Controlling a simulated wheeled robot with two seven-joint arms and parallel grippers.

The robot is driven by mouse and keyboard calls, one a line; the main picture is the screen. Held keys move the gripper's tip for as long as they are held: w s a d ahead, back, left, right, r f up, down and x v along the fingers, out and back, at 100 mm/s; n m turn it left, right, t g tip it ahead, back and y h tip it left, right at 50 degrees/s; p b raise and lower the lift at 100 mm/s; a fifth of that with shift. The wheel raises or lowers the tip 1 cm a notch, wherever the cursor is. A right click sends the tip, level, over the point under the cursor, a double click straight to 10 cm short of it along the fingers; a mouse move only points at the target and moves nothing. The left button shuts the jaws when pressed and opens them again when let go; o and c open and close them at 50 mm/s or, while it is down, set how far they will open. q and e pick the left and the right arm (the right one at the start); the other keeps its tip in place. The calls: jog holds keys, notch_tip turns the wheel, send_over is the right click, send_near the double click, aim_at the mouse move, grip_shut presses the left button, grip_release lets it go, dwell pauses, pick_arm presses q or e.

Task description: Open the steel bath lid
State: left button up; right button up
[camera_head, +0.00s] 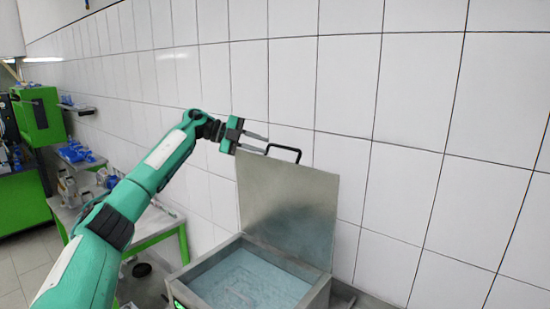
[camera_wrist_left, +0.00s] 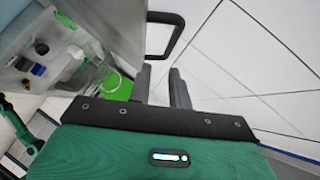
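The steel bath (camera_head: 257,282) stands at the bottom middle of the head view, with pale blue liquid in it. Its steel lid (camera_head: 290,205) stands raised, roughly upright, at the bath's back edge near the tiled wall. A black handle (camera_head: 284,149) sits at the lid's top edge, and it also shows in the left wrist view (camera_wrist_left: 180,33). My left gripper (camera_head: 257,142) is beside the handle, at its left. Its two fingers (camera_wrist_left: 161,88) are apart with nothing seen between them, and the handle lies beyond their tips. My right gripper is not in view.
A white tiled wall (camera_head: 410,130) stands close behind the lid. At the left are a table with a green frame (camera_head: 158,240), blue parts (camera_head: 76,153) and a green machine (camera_head: 40,115). The space above the bath is clear.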

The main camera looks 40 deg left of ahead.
pick_arm(q)
jog(key=b+v, duration=0.1)
jog(key=v, duration=0.5)
jog(key=shift+s+a+b, duration=0.15)
jog(key=shift+a+b, duration=0.1)
jog(key=shift+b, duration=0.1)
